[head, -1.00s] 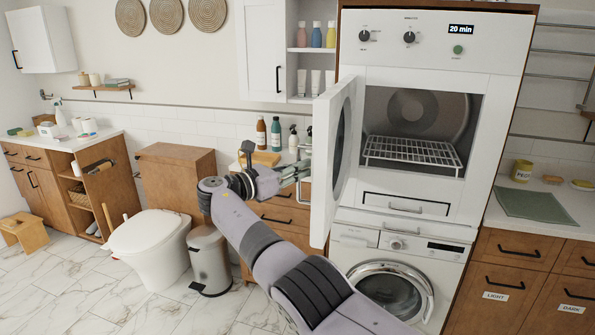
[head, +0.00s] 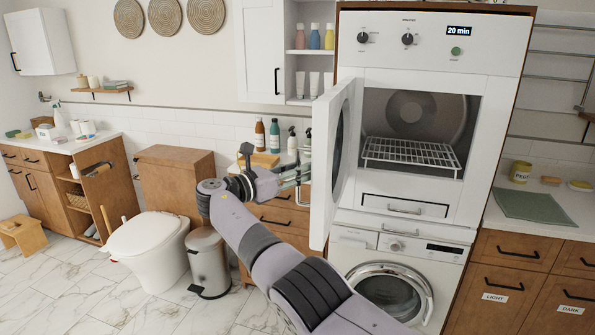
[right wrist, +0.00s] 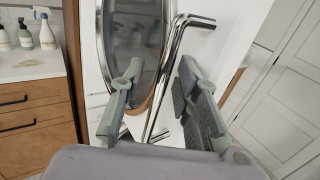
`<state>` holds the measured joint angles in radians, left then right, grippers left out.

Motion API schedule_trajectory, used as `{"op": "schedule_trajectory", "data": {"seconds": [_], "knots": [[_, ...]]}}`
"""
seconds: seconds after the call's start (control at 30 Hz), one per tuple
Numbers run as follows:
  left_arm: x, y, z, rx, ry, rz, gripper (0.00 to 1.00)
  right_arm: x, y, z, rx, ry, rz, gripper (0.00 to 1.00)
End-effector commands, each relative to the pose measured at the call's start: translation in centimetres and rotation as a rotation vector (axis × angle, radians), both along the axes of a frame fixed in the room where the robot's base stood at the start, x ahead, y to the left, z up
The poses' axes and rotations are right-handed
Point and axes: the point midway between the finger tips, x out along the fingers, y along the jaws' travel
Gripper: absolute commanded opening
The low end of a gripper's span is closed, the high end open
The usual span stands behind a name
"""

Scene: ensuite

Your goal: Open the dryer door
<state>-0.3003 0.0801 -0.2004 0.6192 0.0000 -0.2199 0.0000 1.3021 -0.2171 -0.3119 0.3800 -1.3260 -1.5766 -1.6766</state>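The white dryer (head: 425,82) is the upper unit of the stack, and its cavity with a wire rack (head: 410,152) is in plain view. Its door (head: 323,165) stands wide open, swung out to the left. My right gripper (head: 303,171) is at the outer side of the door, its fingertips partly hidden by the door edge. In the right wrist view the fingers (right wrist: 160,72) are apart, with the metal door handle (right wrist: 168,78) running between them. I cannot tell whether either finger touches it. My left gripper is out of view.
A washing machine (head: 392,292) sits below the dryer. Bottles (head: 275,136) stand on the counter behind my right gripper. A toilet (head: 148,248) and a bin (head: 208,262) are on the left. Marble floor (head: 70,285) is clear at the front left.

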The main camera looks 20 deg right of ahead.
Motion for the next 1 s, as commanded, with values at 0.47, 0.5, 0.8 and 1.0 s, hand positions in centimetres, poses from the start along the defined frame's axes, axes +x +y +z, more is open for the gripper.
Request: {"op": "schedule_trajectory", "data": {"seconds": [0.47,0.5,0.8,1.0], "knots": [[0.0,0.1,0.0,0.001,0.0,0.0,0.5,-1.8,5.8,0.0,0.0,0.001,0.002,0.3],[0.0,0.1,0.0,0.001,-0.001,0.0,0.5,-2.0,6.2,0.0,0.0,0.0,0.002,0.3],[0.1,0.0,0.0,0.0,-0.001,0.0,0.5,-2.3,7.2,0.0,0.0,0.0,-0.001,0.3],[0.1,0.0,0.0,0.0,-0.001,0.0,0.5,-2.2,7.0,-0.8,0.009,0.005,0.005,0.23]]}}
